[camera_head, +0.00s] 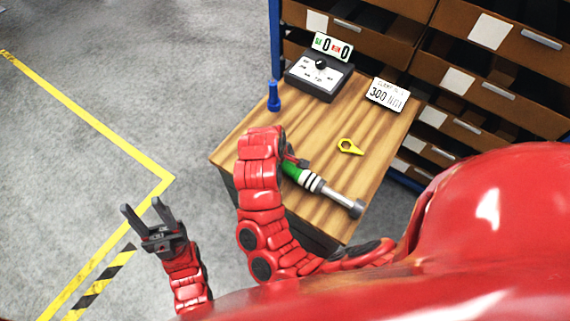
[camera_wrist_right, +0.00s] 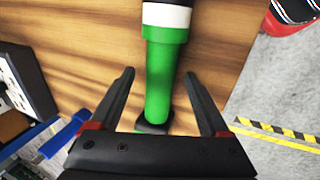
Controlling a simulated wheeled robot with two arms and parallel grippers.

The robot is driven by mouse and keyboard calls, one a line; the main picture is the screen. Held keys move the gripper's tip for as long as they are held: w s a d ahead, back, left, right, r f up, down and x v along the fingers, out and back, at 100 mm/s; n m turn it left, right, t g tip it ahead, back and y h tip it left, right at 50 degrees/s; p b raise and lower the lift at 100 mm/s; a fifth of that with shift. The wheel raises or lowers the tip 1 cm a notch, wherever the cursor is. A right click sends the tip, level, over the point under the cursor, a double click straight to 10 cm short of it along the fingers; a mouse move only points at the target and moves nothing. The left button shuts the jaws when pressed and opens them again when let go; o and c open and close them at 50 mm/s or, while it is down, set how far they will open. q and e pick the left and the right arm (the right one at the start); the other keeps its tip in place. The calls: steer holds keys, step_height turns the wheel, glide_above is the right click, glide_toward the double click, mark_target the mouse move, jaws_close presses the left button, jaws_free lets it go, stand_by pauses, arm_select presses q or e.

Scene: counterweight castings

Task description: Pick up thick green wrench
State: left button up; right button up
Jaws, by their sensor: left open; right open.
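The thick green wrench (camera_head: 294,171) lies on the wooden tabletop. It has a green handle, black and white bands and a grey shaft with a round head toward the front right corner. In the right wrist view its green handle (camera_wrist_right: 160,75) runs between the two fingers of my right gripper (camera_wrist_right: 159,72). The fingers are open, one on each side, with visible gaps to the handle. In the head view my right arm partly hides this gripper (camera_head: 298,162) and the handle's end. My left gripper (camera_head: 145,215) is open and empty, over the floor left of the table.
A yellow wrench (camera_head: 349,147) lies near the green one. A blue bottle-shaped object (camera_head: 274,97), a black dial box (camera_head: 319,76) and a "300" sign (camera_head: 387,95) stand farther back on the table (camera_head: 235,140). Brown shelf bins (camera_head: 520,95) stand behind.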

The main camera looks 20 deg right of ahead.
steer(key=shift+f, duration=0.3)
steer(key=shift+c, duration=0.2)
jaws_close()
